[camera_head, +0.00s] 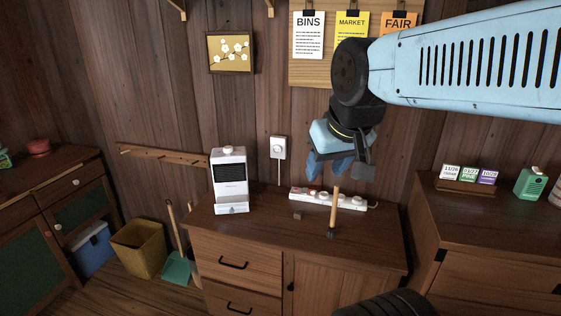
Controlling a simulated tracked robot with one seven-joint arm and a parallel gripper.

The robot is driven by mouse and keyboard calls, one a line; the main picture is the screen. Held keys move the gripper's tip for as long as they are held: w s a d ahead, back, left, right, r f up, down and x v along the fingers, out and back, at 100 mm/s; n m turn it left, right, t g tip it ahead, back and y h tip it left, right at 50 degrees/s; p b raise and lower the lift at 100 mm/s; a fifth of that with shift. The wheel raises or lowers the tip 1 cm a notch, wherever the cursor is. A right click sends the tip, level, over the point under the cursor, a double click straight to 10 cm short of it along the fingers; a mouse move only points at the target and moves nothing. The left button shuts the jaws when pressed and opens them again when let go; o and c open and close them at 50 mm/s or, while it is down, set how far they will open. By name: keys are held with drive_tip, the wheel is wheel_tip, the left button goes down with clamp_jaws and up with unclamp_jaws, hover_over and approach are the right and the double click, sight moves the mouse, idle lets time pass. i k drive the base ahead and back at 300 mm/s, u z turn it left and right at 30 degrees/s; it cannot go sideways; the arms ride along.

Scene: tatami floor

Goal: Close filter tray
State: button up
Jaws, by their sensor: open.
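A white upright appliance (230,172) stands on the left part of the wooden cabinet top, with a knob on its top. At its base a white tray (232,208) sticks out toward the front, so it looks pulled out; how far is hard to tell. My gripper (328,173) hangs from the blue arm to the right of the appliance, above the cabinet. Its blue fingers point down, apart and empty, well clear of the tray.
A wooden-handled tool (334,208) stands upright on the cabinet below my gripper. Behind it lies a white power strip (325,200), with a small dark block (298,215) nearby. A yellow bin (139,249) and green dustpan (177,270) stand on the floor at left.

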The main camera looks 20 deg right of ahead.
sight(231, 205)
drive_tip(key=u, duration=0.1)
drive_tip(key=k, duration=0.5)
drive_tip(key=u, duration=1.1)
drive_tip(key=i, duration=0.8)
drive_tip(key=z, duration=1.15)
